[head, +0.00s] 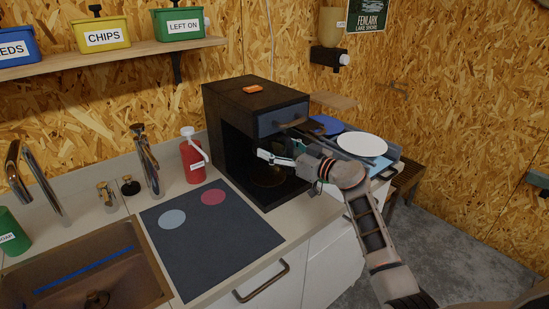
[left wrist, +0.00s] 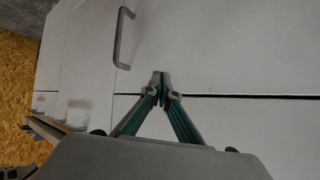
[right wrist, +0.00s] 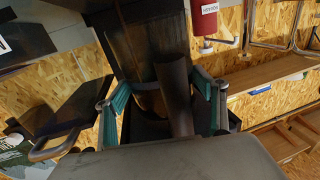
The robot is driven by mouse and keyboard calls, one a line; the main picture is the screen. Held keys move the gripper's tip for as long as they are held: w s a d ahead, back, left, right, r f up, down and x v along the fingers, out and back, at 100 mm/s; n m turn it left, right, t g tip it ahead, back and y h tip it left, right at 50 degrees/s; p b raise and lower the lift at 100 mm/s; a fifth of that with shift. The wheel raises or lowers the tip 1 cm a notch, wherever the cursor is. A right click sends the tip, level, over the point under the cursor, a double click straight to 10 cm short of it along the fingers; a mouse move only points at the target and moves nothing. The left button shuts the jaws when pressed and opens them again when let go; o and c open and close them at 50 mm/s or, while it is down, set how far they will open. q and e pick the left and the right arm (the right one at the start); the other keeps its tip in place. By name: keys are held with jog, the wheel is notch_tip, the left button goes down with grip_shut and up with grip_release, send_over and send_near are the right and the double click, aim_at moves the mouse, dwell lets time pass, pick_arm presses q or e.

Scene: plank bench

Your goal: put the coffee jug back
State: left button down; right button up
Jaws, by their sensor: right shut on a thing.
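The coffee jug (head: 268,177) shows as a dark, brownish glassy shape low in the open bay of the dark coffee machine (head: 233,97). My right gripper (head: 279,157) reaches into the bay from the right and is shut on the jug. In the right wrist view, the jug's dark upright handle (right wrist: 175,95) stands between the two green-sided fingers. The gripper and the shade of the bay hide part of the jug; I cannot tell whether its base rests flat. My left gripper (left wrist: 161,76) is shut and empty before white cabinet fronts; it is outside the head view.
A dark mat (head: 210,245) with two coloured discs lies left of the machine. A red bottle (head: 192,160) stands behind it, and the sink (head: 85,280) is at the left. A white plate (head: 362,144) lies to the machine's right. An orange item (head: 253,89) sits on top.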

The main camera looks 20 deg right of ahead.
jog(key=shift+w+a+r, duration=0.1)
jog(key=shift+w+a, duration=0.05)
jog(key=shift+w, duration=0.15)
jog(key=shift+f, duration=0.25)
jog(key=shift+f+b, duration=0.5)
jog(key=shift+f, duration=1.05)
jog(key=shift+r, duration=0.1)
jog(key=o, duration=1.6)
jog(key=shift+f, duration=0.25)
